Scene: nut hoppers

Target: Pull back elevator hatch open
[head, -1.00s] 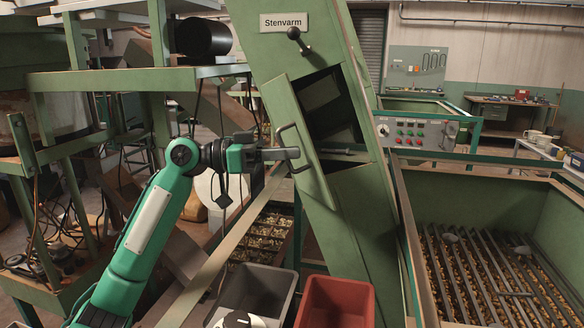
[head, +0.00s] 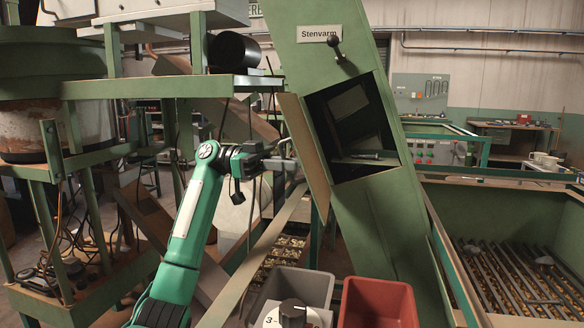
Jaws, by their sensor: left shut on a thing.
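The elevator hatch (head: 306,150) is a green panel hinged on the slanted green elevator column (head: 385,215) marked "Stenvarm". It stands swung out to the left, seen nearly edge-on. The opening (head: 350,125) behind it is dark and largely uncovered, with a small tool-like item (head: 365,155) on its lower ledge. My left gripper (head: 285,160) is shut on the hatch handle (head: 286,150) at the hatch's outer side; the fingers partly hide the handle. A black-knobbed lever (head: 336,48) sits on the column above the opening. My right gripper is not in view.
A grey bin (head: 300,284) and a red bin (head: 378,303) stand below the column. A green hopper with a bar grate (head: 510,275) is at the right. A green frame (head: 150,87) stands close to my left arm. A control panel (head: 435,150) is behind the column.

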